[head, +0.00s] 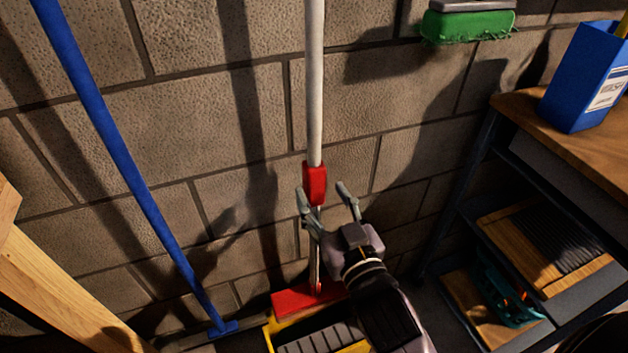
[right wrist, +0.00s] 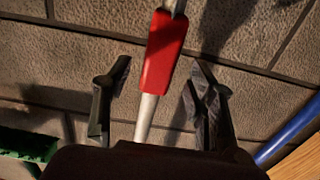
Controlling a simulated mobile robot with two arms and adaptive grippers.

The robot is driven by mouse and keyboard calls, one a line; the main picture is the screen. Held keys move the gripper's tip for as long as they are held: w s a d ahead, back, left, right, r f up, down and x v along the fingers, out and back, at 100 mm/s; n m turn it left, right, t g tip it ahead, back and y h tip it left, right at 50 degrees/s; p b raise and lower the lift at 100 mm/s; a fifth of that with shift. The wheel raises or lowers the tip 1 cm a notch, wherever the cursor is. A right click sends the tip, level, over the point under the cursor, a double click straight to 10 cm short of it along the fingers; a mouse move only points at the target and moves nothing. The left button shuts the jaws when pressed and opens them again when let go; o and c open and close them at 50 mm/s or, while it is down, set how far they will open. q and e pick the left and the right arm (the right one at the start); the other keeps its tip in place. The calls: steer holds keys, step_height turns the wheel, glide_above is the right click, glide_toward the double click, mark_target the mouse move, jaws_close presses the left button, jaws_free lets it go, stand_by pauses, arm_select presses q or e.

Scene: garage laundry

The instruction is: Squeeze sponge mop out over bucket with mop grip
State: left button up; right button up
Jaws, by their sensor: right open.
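The sponge mop stands upright against the wall, with a pale pole (head: 314,80) and a red grip (head: 315,183) on a thin metal rod. Its red head (head: 300,300) is low, at a yellow piece with dark ribs (head: 325,342); I cannot tell whether that is the bucket. My right gripper (head: 325,194) is open at the red grip's lower end. In the right wrist view, the red grip (right wrist: 165,52) shows between the two spread fingers (right wrist: 160,72), with no clear contact. My left gripper is out of view.
A blue pole (head: 120,150) leans at the left, near a wooden frame (head: 60,290). A green brush (head: 468,25) hangs on the block wall. A shelf unit at the right has a wooden top (head: 560,125) carrying a blue box (head: 585,75).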

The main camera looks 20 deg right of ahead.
mark_target(318, 188)
steer(key=shift+w+a, duration=0.1)
steer(key=shift+w, duration=2.55)
jaws_close()
steer(key=shift+f, duration=0.1)
